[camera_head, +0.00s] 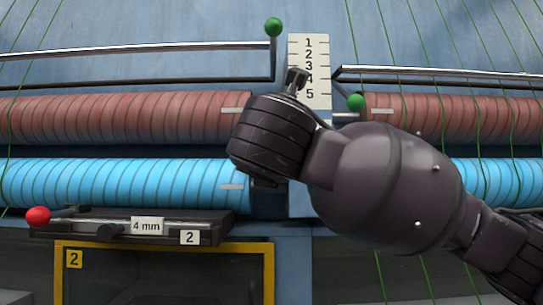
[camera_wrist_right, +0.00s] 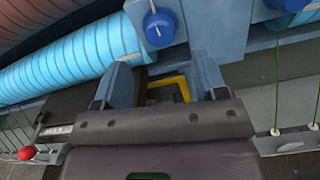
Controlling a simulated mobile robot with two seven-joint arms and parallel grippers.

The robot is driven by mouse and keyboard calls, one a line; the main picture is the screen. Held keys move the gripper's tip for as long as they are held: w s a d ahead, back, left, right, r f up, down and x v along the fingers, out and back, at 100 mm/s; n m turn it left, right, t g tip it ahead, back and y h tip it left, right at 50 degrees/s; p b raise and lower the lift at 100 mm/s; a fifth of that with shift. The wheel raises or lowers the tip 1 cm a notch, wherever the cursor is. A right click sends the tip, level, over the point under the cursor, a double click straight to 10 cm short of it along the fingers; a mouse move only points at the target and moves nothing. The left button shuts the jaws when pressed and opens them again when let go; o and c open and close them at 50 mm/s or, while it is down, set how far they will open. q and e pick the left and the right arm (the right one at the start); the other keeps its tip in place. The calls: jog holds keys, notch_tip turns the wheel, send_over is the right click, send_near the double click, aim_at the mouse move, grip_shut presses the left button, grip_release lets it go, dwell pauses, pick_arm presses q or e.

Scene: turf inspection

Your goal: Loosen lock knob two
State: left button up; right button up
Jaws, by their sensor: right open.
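My right arm comes in from the right in the head view and covers the middle of the machine; its fingers are hidden there. In the right wrist view my right gripper (camera_wrist_right: 160,80) is open and empty, its two fingers apart. A blue knob (camera_wrist_right: 160,28) is on the blue frame just beyond the fingertips, not between them. A second blue knob (camera_wrist_right: 290,4) is cut off at the top right edge. No number shows on either, so I cannot tell which is lock knob two. My left gripper is not in view.
A slide marked 4 mm and 2 (camera_head: 147,225) has a red ball handle (camera_head: 38,217), above a yellow frame (camera_head: 165,246). A red roller (camera_head: 110,118) and a blue roller (camera_head: 110,184) run across. A numbered plate (camera_head: 309,60) stands between green-knobbed levers (camera_head: 274,28). Green strands hang right.

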jog(key=w+p, duration=0.1)
jog(key=w, duration=0.6)
jog(key=shift+w+p, duration=0.15)
jog(key=shift+p, duration=0.2)
jog(key=c, duration=0.9)
